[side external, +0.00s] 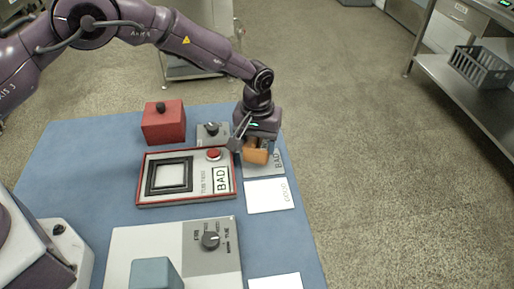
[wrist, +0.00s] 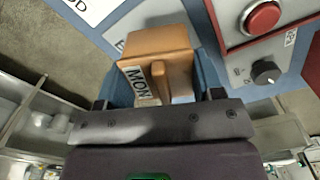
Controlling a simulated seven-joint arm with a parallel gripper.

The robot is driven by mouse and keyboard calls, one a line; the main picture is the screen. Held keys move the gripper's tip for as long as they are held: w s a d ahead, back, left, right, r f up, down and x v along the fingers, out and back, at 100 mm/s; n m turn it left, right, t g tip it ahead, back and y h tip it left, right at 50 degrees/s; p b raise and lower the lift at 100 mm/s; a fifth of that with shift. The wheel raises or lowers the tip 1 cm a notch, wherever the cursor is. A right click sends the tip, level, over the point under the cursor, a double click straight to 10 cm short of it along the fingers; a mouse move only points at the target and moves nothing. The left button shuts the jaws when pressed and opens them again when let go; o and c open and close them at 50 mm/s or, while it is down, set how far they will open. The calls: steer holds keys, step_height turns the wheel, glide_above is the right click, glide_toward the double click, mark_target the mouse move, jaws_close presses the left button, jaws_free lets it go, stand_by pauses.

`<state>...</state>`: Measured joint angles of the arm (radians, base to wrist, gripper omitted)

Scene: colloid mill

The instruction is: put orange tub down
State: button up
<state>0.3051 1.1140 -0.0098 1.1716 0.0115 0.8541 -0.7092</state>
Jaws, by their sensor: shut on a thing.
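The orange tub (side external: 256,156) is in my gripper (side external: 248,147), which is shut on it. In the wrist view the tub (wrist: 155,47) sits between the blue fingers of my gripper (wrist: 160,72), with a label reading "MON" on it. A white card marked GOOD (side external: 270,195) lies just in front of the grey one.
A red-framed panel (side external: 187,203) with a display reading BAD and a red button (side external: 214,154) stands left of my gripper. A small knob box (side external: 210,130) and a red box (side external: 163,126) are behind it. A larger grey knob unit (side external: 200,252) is in front.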

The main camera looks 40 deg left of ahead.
steer(key=shift+f, duration=1.2)
steer(key=shift+f, duration=0.15)
steer(key=o, duration=0.9)
steer(key=shift+o, duration=0.2)
